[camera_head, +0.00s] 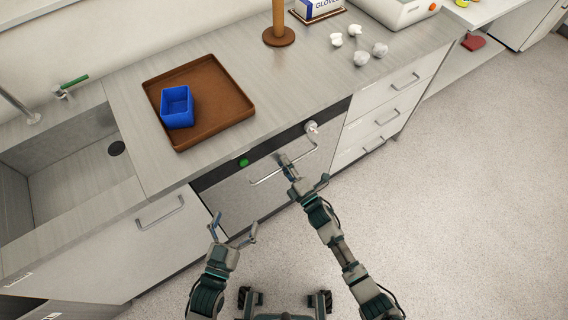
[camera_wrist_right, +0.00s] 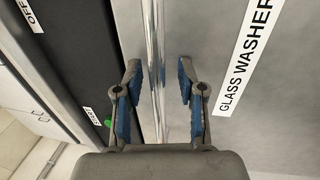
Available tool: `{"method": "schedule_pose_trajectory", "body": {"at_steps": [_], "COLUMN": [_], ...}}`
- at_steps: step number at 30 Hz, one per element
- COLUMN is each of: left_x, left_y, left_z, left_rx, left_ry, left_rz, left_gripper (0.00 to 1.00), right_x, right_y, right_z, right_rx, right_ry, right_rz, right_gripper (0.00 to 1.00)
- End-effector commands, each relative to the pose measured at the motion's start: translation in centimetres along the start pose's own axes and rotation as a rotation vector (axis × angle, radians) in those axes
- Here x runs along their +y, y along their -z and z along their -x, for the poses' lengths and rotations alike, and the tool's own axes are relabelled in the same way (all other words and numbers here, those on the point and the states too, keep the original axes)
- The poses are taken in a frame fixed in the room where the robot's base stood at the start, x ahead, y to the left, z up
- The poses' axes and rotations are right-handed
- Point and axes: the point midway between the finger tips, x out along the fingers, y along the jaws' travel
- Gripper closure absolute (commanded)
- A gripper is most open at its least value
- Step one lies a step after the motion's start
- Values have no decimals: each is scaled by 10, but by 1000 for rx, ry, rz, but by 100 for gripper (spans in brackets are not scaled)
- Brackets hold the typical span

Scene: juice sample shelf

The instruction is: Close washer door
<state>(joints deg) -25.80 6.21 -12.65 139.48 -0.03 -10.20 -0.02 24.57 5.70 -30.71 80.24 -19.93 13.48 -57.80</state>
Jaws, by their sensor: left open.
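The glass washer door (camera_head: 240,203) is a grey metal front below a black control strip (camera_head: 213,178). It stands upright and looks about flush with the cabinets; I cannot tell whether a small gap is left. Its long bar handle (camera_head: 265,180) runs along the upper part. My right gripper (camera_head: 303,171) is at the right part of the handle. In the right wrist view, its open fingers (camera_wrist_right: 158,70) lie on both sides of the bar (camera_wrist_right: 153,30), with gaps. My left gripper (camera_head: 233,232) is open and empty, in front of the door's lower left.
A green button (camera_head: 243,162) and a knob (camera_head: 312,127) sit on the strip. Above, the counter holds a brown tray (camera_head: 212,125) with a blue bin (camera_head: 178,121). Drawers (camera_head: 382,108) stand to the right. The floor (camera_head: 450,200) at right is clear.

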Motion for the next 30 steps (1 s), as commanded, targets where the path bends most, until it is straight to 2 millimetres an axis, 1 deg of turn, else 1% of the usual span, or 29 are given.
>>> {"method": "schedule_pose_trajectory", "body": {"at_steps": [5,8,11,15,18,21,25,30], "left_x": [1,1,1,1,1,1,1,1], "left_y": [2,2,2,1,1,1,1,1], "left_z": [1,1,1,1,1,1,1,1], "left_rx": [3,3,3,3,3,2,2,2], "left_ry": [-2,-2,-2,-1,-1,-1,-1,-1], "left_rz": [1,1,1,1,1,1,1,1], "left_gripper": [0,0,0,0,0,0,0,0], "right_x": [-1,-2,-2,-2,-3,-3,-2,-2], "right_y": [0,0,0,0,0,0,0,0], "right_z": [3,14,33,66,87,103,116,119], "right_rx": [-1,-1,0,-1,0,-1,0,0], "right_ry": [2,3,4,5,4,4,3,1], "right_rz": [1,1,0,1,1,0,0,0], "right_gripper": [61,61,61,61,61,61,61,61]}}
